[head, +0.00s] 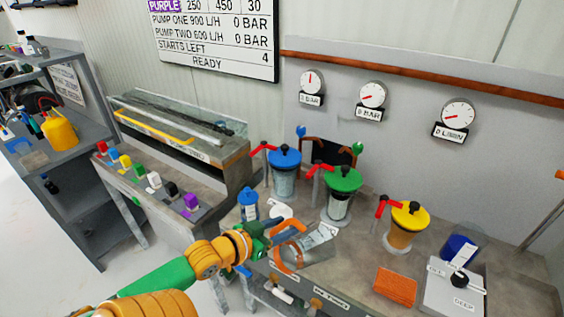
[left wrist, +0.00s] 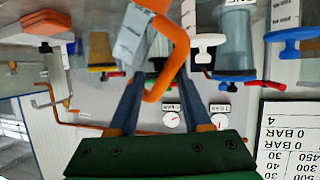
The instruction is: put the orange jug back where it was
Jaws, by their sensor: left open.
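The orange jug, a clear grey vessel (head: 312,248) with an orange handle and a pale label, is at the front of the pump bench. It looks tilted in the head view; I cannot tell whether it rests on the bench. My left gripper (head: 270,236) is open at the jug's handle side. In the left wrist view, the orange handle (left wrist: 180,52) shows between the two open fingers (left wrist: 160,95), with the label beside it. Whether the fingers touch the handle is unclear. My right gripper is not in view.
Pumps with blue (head: 285,159), green (head: 342,179) and yellow (head: 410,214) lids stand behind the jug. An orange sponge-like block (head: 396,287) and a switch box (head: 455,288) lie right.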

